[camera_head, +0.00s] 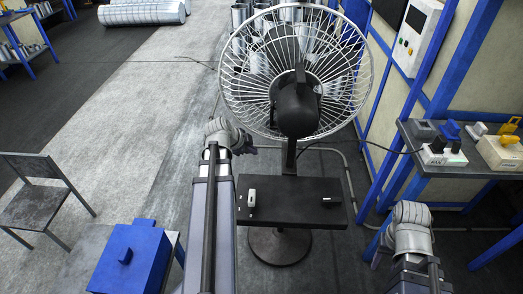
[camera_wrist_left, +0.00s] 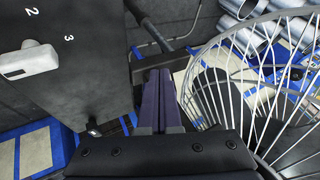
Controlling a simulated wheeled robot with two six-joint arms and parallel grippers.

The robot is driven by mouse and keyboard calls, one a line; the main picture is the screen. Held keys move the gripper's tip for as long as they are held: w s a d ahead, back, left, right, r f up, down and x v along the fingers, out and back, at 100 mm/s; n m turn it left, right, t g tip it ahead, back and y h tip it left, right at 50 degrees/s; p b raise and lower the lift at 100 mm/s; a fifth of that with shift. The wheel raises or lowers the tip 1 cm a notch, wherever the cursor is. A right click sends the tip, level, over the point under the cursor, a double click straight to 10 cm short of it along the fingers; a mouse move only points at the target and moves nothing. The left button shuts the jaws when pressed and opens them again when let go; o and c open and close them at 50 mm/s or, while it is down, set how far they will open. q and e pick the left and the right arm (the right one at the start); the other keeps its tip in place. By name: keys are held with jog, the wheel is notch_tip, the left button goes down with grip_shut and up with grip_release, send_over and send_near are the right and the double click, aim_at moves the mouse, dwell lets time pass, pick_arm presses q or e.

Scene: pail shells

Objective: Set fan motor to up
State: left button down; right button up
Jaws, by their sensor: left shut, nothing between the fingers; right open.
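The fan (camera_head: 296,75) has a round wire cage and a black motor housing (camera_head: 297,112) at the middle of the head view, with a short upright black piece on top. Its stand carries a black box (camera_head: 290,203) with a white knob (camera_head: 251,198) and a dark knob (camera_head: 331,200). In the left wrist view the white knob (camera_wrist_left: 30,62) lies beside the numbers 2 and 3. My left gripper (camera_wrist_left: 158,78) is shut and empty, between the box and the wire cage (camera_wrist_left: 255,75). In the head view its fingers are hard to make out. My right gripper is not visible.
A side table (camera_head: 470,165) with small devices stands at the right. A blue box (camera_head: 130,258) on a table and a chair (camera_head: 38,200) are at the left. Metal pails (camera_head: 245,40) stand behind the fan.

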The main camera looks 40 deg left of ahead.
aim_at(264, 148)
pick_arm(q)
jog(key=w+a+f+b, duration=0.1)
jog(key=w+f+b, duration=0.6)
jog(key=w+f, duration=0.1)
jog(key=shift+w+a+b, duration=0.3)
jog(key=shift+w+b, duration=0.1)
jog(key=shift+w, duration=0.25)
jog(key=shift+a, duration=0.1)
jog(key=shift+w+a, duration=0.1)
jog(key=shift+w, duration=0.15)
jog(key=w+a+r+t+b, duration=0.1)
jog(key=w, duration=0.1)
jog(key=w+a+r+t+y+b, duration=0.1)
jog(key=w+a, duration=0.1)
jog(key=w, duration=0.1)
jog(key=w+a+r+m+t+y+b, duration=0.1)
jog(key=w+a+t, duration=0.1)
jog(key=shift+w+r, duration=0.1)
jog(key=shift+w, duration=0.05)
jog(key=shift+w+a+r+t+y, duration=0.4)
jog(key=shift+w+a+r+t, duration=0.15)
jog(key=shift+w+r+t, duration=0.2)
jog(key=shift+w, duration=0.1)
